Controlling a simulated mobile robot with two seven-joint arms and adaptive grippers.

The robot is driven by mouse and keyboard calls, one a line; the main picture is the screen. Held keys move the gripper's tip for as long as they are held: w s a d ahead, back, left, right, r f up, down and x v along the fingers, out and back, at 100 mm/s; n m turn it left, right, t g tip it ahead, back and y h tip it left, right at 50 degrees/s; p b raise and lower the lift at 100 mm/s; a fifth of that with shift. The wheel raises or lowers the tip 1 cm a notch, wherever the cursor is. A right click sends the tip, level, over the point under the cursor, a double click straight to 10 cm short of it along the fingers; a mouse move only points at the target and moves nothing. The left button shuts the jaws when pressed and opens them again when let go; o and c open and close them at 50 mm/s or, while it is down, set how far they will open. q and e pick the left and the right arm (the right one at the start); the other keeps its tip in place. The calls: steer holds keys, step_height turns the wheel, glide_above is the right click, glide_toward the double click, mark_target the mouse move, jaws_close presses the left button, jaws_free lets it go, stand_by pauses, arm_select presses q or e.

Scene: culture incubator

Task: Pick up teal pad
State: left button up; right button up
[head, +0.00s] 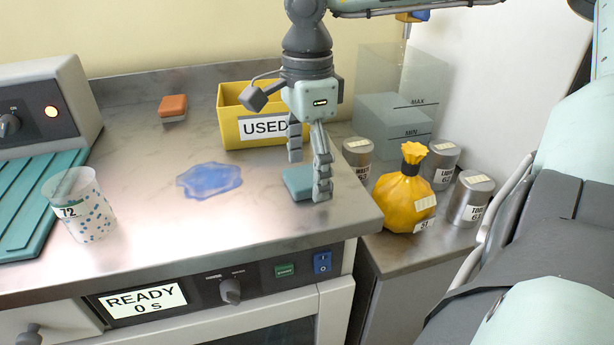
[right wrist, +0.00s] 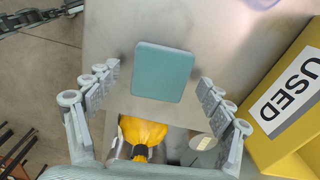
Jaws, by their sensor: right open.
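The teal pad (head: 297,181) lies flat on the metal counter near its right edge. In the right wrist view the teal pad (right wrist: 163,72) shows whole, as a rounded rectangle between and just beyond the fingertips. My right gripper (head: 308,175) points down over the pad, and its nearer finger hides part of the pad in the head view. In the right wrist view my right gripper (right wrist: 158,78) is open, with one finger on each side and a gap to the pad. My left gripper is not in view.
A yellow bin marked USED (head: 232,125) stands close behind the pad. A blue puddle (head: 210,180) lies left of it. An orange sponge (head: 173,108), a dotted cup (head: 88,215), a tied yellow bag (head: 405,195) and several metal canisters (head: 470,198) stand around.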

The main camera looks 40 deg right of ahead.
mark_target(307, 176)
steer(key=shift+c, duration=0.6)
steer(key=c, duration=0.8)
steer(key=shift+c, duration=0.2)
steer(key=shift+r, duration=0.1)
step_height(307, 176, up, 10)
